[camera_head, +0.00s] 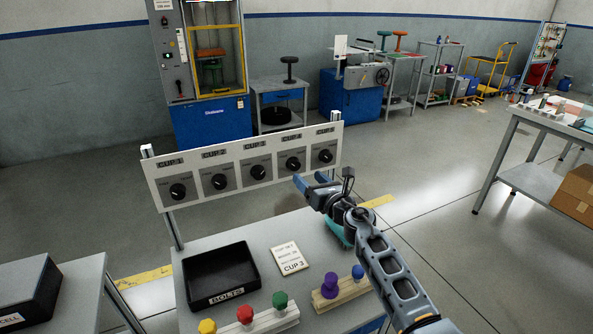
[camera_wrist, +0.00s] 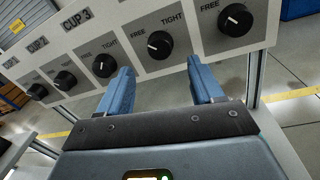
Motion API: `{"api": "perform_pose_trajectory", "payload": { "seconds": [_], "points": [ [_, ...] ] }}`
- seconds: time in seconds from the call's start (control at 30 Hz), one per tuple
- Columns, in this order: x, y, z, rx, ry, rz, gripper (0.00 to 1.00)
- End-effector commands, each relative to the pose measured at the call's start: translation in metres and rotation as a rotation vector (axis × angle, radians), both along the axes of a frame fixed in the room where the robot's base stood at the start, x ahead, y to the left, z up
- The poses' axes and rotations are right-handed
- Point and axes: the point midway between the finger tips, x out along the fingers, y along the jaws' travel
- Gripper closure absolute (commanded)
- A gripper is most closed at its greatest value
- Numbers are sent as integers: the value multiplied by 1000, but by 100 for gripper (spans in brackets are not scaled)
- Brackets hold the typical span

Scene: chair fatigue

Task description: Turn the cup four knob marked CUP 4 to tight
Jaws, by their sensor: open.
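The cup four knob (camera_head: 293,163) is the fourth black knob from the left on the upright white panel. In the wrist view, the cup four knob (camera_wrist: 159,44) sits between FREE and TIGHT marks, its white pointer mark turned left, toward the FREE side. Its CUP 4 label is cut off there, so I tell it by its place after CUP 3. My gripper (camera_head: 310,179) is open and empty in front of the panel's right part. In the wrist view, the fingers of my gripper (camera_wrist: 162,72) are spread, with the knob ahead between them, apart from it.
The cup three knob (camera_wrist: 104,65) and cup five knob (camera_wrist: 235,19) flank it closely. Open floor lies to the right.

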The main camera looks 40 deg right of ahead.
Motion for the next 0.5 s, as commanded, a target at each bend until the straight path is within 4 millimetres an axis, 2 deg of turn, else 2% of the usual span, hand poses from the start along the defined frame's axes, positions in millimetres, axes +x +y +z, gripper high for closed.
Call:
{"api": "perform_pose_trajectory", "payload": {
  "seconds": [0.3,0.5],
  "points": [
    [46,-8,-2,2,-2,1,34],
    [60,-11,-1,3,-2,1,34]
  ]
}}
